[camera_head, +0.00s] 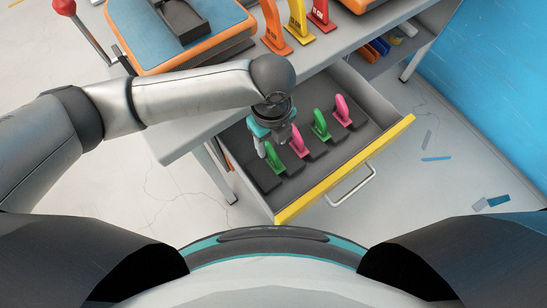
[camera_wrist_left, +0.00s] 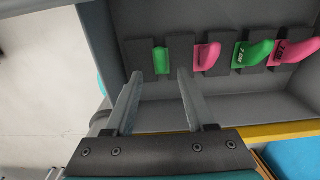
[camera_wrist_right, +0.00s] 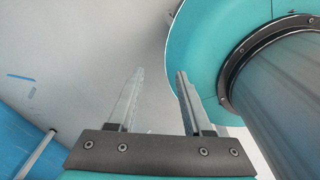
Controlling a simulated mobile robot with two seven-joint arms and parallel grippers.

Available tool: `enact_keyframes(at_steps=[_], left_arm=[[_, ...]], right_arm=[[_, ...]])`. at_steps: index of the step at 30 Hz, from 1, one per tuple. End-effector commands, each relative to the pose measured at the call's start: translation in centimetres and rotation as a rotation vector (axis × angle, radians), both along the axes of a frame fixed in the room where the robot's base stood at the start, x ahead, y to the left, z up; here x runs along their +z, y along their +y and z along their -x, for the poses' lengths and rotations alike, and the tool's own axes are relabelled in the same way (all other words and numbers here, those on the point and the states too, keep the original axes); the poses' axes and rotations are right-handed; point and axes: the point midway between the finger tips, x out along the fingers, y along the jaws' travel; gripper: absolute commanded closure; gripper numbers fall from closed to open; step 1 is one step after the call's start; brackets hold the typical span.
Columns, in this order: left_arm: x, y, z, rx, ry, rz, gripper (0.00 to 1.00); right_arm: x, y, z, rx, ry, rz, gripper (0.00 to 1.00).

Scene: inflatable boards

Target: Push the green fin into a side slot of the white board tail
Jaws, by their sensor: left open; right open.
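Two green fins stand in dark holders in the open drawer. The nearer green fin (camera_head: 274,158) is at the left end of the row; it also shows in the left wrist view (camera_wrist_left: 161,61). The other green fin (camera_head: 320,125) stands farther right. My left gripper (camera_head: 276,148) is over the left end of the drawer, pointing down. It is open and empty, and in its wrist view the nearer green fin shows just beyond and between its fingertips. My right gripper (camera_wrist_right: 160,74) is open and empty, away from the drawer. I see no white board tail.
Pink fins (camera_head: 299,142) (camera_head: 342,110) alternate with the green ones. The drawer (camera_head: 345,170) has a yellow front edge and a handle. On the bench above stand orange, yellow and red tools (camera_head: 297,22) and a blue-topped, orange-edged pad (camera_head: 140,35).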

Motion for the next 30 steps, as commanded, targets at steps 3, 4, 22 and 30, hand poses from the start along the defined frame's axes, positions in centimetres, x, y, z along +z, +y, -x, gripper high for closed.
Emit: enact_keyframes(at_steps=[3, 4, 22, 30], left_arm=[[-1.9, -0.1, 0.0, 0.002, 0.001, 0.001, 0.45], [-2.1, -0.1, 0.0, 0.002, 0.001, 0.001, 0.45], [-7.8, -0.3, 0.3, 0.001, -0.002, 0.001, 0.45], [-7.6, -0.3, 0.3, 0.0, -0.002, 0.002, 0.54]], right_arm=[[-0.8, -0.1, 0.0, -0.001, -0.001, 0.001, 0.5], [-0.8, -0.1, 0.0, -0.001, -0.001, 0.001, 0.5], [-2.9, -2.2, -3.1, -0.008, -0.054, 0.024, 0.5], [-2.8, -2.2, -3.4, -0.009, -0.058, 0.026, 0.5]])
